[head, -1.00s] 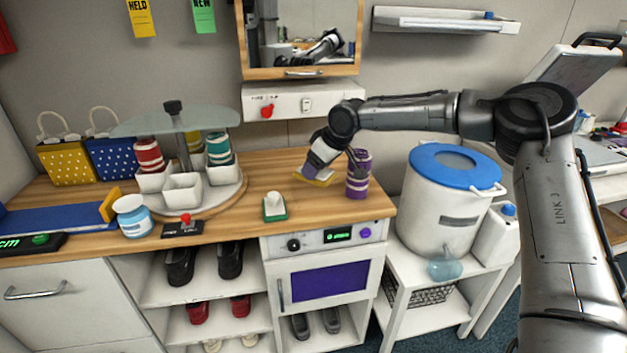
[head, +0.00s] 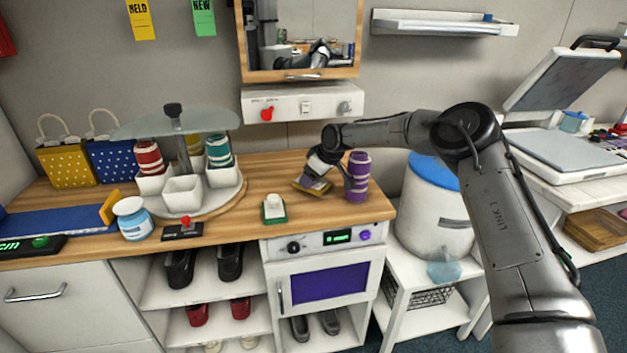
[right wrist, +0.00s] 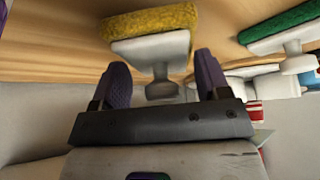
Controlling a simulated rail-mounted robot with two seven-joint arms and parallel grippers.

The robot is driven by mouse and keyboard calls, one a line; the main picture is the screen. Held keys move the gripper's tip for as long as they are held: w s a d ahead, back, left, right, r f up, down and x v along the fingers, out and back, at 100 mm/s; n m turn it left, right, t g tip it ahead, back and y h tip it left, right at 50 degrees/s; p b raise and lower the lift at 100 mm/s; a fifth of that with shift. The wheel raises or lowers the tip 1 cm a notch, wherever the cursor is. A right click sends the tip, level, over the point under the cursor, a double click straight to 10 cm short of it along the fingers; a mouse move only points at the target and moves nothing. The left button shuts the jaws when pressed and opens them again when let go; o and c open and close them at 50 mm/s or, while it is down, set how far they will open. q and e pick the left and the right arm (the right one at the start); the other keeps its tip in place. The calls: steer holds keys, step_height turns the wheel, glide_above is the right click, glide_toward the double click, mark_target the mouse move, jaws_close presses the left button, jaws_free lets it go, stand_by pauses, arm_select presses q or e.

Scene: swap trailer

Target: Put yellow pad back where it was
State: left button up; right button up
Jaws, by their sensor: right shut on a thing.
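The yellow pad (head: 314,188) is a yellow scrubbing block with a pale backing and a knob. It is tilted at the right part of the wooden counter; I cannot tell if its lower edge touches the wood. In the right wrist view the yellow pad (right wrist: 150,22) shows beyond the fingers, with its knob between them. My right gripper (head: 320,172) is shut on the pad's knob; its purple-lined fingers also show in the right wrist view (right wrist: 162,82). My left gripper is not in view.
A purple ringed canister (head: 357,177) stands close right of the gripper. A green-based pad (head: 274,209) sits to the left, near the front edge. A turntable (head: 215,203) with white cups and jars stands further left. A blue-lidded bucket (head: 432,210) is right of the counter.

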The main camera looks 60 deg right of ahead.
steer(key=shift+f, duration=0.65)
steer(key=shift+f, duration=0.1)
steer(key=o, duration=0.8)
steer(key=shift+o, duration=0.2)
steer(key=shift+r, duration=0.2)
steer(key=v, duration=1.2)
steer(key=shift+p, duration=0.3)
steer(key=shift+f, duration=0.1)
